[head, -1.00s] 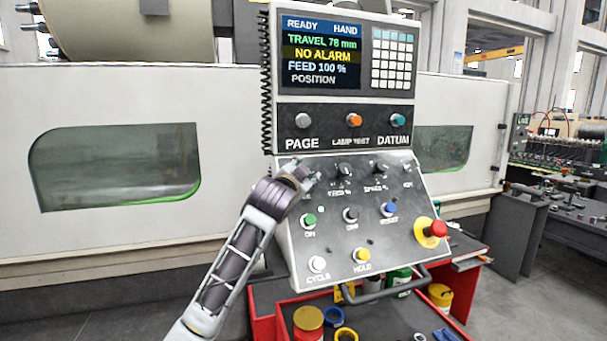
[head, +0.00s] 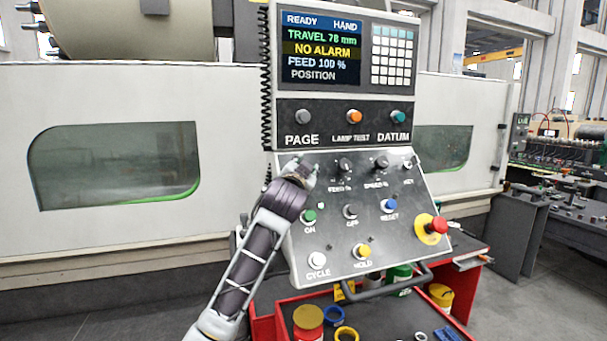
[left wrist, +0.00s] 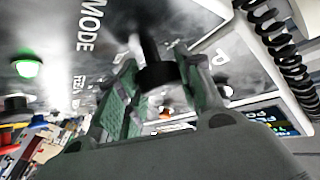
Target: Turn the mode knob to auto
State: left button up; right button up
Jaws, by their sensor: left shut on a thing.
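The mode knob (left wrist: 155,74) is a dark knob on a stem, beside the "MODE" lettering on the dark panel face in the left wrist view. The green-padded fingers of my left gripper (left wrist: 160,88) stand on either side of it, shut on it. In the head view my left gripper (head: 302,169) is at the upper left of the sloping control panel (head: 330,235) and hides the knob. Which way the knob points cannot be told. The screen (head: 321,50) reads "READY", "HAND" and "NO ALARM". My right gripper is not in view.
Feed (head: 345,165) and speed (head: 382,162) knobs and a key switch (head: 408,164) sit to the right. A green button (head: 309,216) lies just below my gripper. A red emergency stop (head: 439,225) is at lower right. A coiled cable (head: 267,90) hangs along the panel's left edge.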

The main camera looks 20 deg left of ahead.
pick_arm(q)
jog(key=shift+n+y+b, duration=2.45)
jog(key=shift+n+y, duration=0.15)
jog(key=shift+n, duration=0.6)
jog(key=n+g+y+b, duration=0.1)
jog(key=n+y, duration=0.1)
jog(key=n+y+b, duration=0.1)
jog(key=n+b, duration=0.1)
jog(key=n, duration=0.1)
jog(key=shift+g+y, duration=0.4)
jog(key=shift+n+g+y+b, duration=0.4)
jog(key=shift+n+y+b, duration=0.15)
jog(key=shift+n, duration=0.25)
jog(key=shift+n+g+y, duration=0.65)
jog(key=shift+n+g, duration=0.05)
jog(key=shift+n, duration=0.2)
jog(key=shift+b, duration=0.3)
jog(key=shift+n+y, duration=0.3)
jog(key=shift+n, duration=0.1)
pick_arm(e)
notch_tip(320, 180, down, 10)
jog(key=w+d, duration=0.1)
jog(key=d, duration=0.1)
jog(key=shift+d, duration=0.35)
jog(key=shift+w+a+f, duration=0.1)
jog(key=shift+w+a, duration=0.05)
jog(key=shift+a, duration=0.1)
